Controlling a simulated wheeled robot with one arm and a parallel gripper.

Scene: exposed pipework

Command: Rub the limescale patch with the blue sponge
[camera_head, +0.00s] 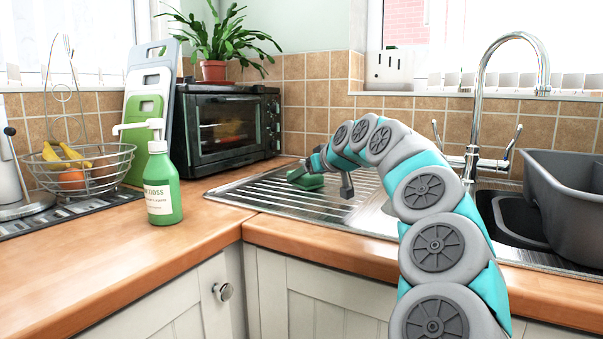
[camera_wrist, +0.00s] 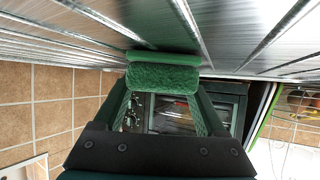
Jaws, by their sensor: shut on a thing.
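My gripper (camera_wrist: 163,88) is shut on a green block that looks like a sponge (camera_wrist: 163,78), held between its two fingertips. A smoother, lighter green strip (camera_wrist: 163,58) lies along the block's side facing the metal; I cannot tell whether it is a layer of the same sponge. The green block also shows in the head view (camera_head: 308,182), low at the ribbed metal draining board (camera_head: 262,191) and seemingly touching it. No blue sponge shows. I cannot make out a limescale patch in either view; one under the block would be hidden.
A black toaster oven (camera_head: 228,128) stands behind the draining board. A green soap bottle (camera_head: 162,185) and wire fruit bowl (camera_head: 85,165) are on the left worktop. The tap (camera_head: 476,125) and grey basin (camera_head: 575,200) are right. The front draining board looks clear.

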